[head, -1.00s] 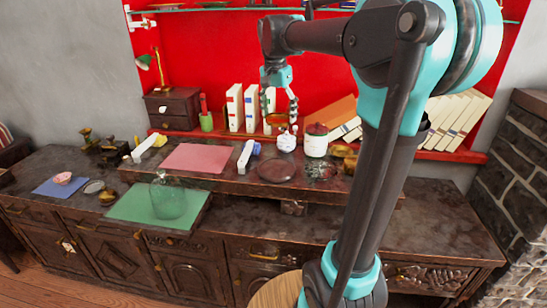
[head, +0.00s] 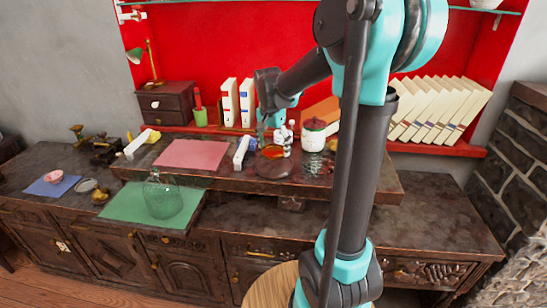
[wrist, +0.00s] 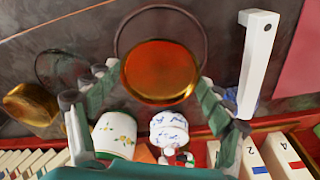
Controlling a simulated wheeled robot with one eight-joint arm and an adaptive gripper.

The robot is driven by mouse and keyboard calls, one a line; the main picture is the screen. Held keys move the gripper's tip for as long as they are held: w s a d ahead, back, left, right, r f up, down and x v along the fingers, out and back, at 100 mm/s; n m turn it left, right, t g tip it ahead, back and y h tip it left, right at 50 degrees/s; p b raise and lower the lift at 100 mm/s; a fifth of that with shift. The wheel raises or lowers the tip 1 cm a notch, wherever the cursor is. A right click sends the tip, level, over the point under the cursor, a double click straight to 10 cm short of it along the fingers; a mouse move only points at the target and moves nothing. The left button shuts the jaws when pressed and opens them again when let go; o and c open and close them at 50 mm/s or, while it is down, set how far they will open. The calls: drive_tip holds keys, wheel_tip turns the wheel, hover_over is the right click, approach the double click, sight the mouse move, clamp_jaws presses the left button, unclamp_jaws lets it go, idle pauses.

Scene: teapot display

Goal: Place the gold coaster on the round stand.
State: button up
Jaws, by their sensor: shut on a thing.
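The gold coaster (wrist: 159,70) is a shiny amber-gold disc between my gripper's two fingers in the wrist view. In the head view the coaster (head: 273,151) hangs low at the back edge of the round stand (head: 274,170), a dark flat disc on the raised shelf. The stand's rim (wrist: 160,9) shows beyond the coaster in the wrist view, and the coaster covers part of it. My gripper (wrist: 161,79) is shut on the coaster. I cannot tell whether the coaster touches the stand.
A blue-and-white pot (wrist: 170,131) and a lidded white jar (head: 313,136) stand close behind the stand. A white-handled object (head: 241,151) lies to its left, by the pink mat (head: 192,154). A glass disc (head: 318,168) is to its right. White books (head: 229,102) stand behind.

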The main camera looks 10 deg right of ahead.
sight(273, 153)
drive_tip(key=shift+f, duration=2.1)
drive_tip(key=shift+f, duration=0.1)
drive_tip(key=o, duration=1.2)
wheel_tip(273, 153, up, 12)
drive_tip(key=s, duration=0.1)
drive_tip(key=s+d+f+n+t, duration=0.1)
drive_tip(key=s+f+n, duration=0.2)
drive_tip(key=s+f, duration=0.3)
drive_tip(key=s+d+f+n+t, duration=0.1)
drive_tip(key=s+f+n, duration=0.1)
drive_tip(key=s+f, duration=0.4)
drive_tip(key=s+d+f+n+t+y, duration=0.1)
drive_tip(key=s+d+f+n, duration=0.1)
drive_tip(key=s+f, duration=0.5)
drive_tip(key=shift+s+d+n, duration=0.1)
drive_tip(key=shift+s+n, duration=0.7)
drive_tip(key=shift+s, duration=0.1)
